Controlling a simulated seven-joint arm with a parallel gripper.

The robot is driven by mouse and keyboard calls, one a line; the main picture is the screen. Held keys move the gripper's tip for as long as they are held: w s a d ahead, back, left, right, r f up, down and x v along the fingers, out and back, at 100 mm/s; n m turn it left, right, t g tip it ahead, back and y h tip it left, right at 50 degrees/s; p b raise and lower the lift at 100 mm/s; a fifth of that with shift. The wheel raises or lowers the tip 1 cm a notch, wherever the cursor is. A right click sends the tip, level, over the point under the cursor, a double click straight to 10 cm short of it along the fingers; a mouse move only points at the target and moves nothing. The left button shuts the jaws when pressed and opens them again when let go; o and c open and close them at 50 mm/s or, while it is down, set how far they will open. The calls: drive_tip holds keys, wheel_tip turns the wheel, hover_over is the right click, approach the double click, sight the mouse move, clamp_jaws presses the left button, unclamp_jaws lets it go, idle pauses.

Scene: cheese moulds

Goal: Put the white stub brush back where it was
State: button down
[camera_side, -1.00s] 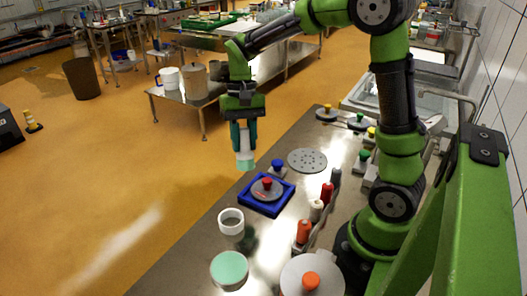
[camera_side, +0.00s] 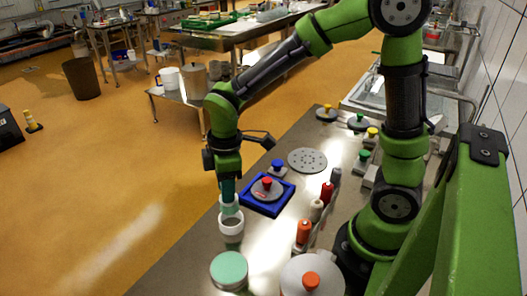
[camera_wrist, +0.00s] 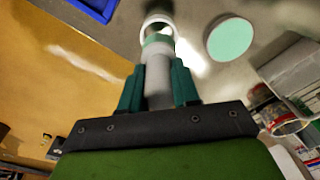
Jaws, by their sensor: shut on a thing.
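My gripper (camera_side: 229,190) points down at the near left edge of the steel table. It is shut on the white stub brush (camera_wrist: 158,80), which has a mint-green end. In the side view the brush (camera_side: 230,209) hangs upright at a white ring (camera_side: 231,230) standing on the table. The ring also shows beyond the brush tip in the wrist view (camera_wrist: 151,20). I cannot tell whether the tip is above the ring or just inside its opening. My fingers hide the upper part of the brush.
A white-rimmed mint disc (camera_side: 229,269) lies in front of the ring. A blue tray (camera_side: 252,202) holding a red-knobbed disc sits behind it. A row of upright coloured pieces, including a red one (camera_side: 327,192) and an orange one (camera_side: 303,231), stands right. A perforated disc (camera_side: 307,160) lies farther back.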

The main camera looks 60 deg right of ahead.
sight(228, 207)
drive_tip(key=shift+f, duration=3.15)
drive_tip(key=shift+f, duration=0.1)
drive_tip(key=c, duration=0.8)
unclamp_jaws()
